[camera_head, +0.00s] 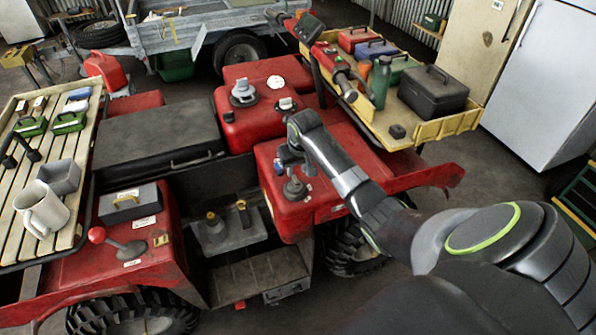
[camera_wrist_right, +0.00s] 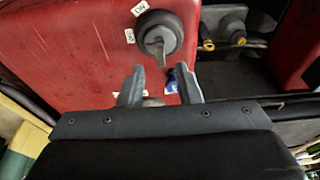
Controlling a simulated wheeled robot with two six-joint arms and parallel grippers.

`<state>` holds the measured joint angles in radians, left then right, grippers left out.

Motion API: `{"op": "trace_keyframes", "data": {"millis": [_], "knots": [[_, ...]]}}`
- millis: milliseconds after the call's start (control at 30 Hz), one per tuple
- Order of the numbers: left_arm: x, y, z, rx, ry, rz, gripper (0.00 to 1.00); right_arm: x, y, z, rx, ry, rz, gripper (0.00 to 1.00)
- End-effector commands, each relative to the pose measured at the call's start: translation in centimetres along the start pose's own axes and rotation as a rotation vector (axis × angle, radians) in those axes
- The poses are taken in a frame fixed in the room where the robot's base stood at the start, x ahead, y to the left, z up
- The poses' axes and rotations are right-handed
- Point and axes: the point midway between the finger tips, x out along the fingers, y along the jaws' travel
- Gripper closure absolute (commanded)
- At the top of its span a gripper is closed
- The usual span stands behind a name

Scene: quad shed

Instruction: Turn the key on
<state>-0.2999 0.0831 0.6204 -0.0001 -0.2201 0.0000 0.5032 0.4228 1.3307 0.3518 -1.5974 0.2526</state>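The key (camera_wrist_right: 158,49) sits in a round dark switch (camera_wrist_right: 158,30) on a red panel in the right wrist view. Small white labels stand beside the switch; one appears to read ON, the other is hard to read. The switch also shows on the red body in the head view (camera_head: 295,190). My right gripper (camera_head: 291,156) is just above and behind the switch in the head view. In the wrist view its two fingers (camera_wrist_right: 158,88) are apart, short of the key and not touching it. A small blue thing (camera_wrist_right: 172,82) shows between the fingers. My left gripper is out of view.
The red quad (camera_head: 245,122) has a black seat (camera_head: 155,133) and a red-knobbed lever (camera_head: 97,235). A yellow tray (camera_head: 388,133) with boxes is at the back right.

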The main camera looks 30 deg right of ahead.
Motion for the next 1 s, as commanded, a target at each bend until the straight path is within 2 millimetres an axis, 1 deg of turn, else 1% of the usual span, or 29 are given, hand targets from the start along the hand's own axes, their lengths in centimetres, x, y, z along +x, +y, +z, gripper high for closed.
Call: {"op": "trace_keyframes", "data": {"millis": [33, 267, 300, 500, 600, 733, 1000], "knots": [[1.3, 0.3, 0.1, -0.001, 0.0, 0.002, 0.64, 1.1, 0.0, 0.1, 0.0, 0.001, 0.0, 0.69], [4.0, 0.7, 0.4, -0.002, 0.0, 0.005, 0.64, 3.0, 0.0, 0.1, 0.0, 0.0, 0.0, 0.69], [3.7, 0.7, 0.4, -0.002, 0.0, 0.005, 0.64, 3.2, 0.0, 0.1, 0.001, -0.002, 0.0, 0.69], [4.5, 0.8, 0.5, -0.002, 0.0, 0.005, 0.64, 5.1, 0.0, 0.0, 0.0, 0.0, 0.0, 0.69], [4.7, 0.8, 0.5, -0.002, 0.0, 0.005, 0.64, 5.7, 0.0, 0.0, 0.0, 0.0, 0.0, 0.69], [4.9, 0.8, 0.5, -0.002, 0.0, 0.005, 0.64, 6.1, 0.0, 0.0, 0.001, 0.0, 0.0, 0.69], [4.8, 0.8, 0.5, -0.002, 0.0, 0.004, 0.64, 6.2, 0.0, -0.1, 0.0, 0.0, 0.0, 0.69]]}}
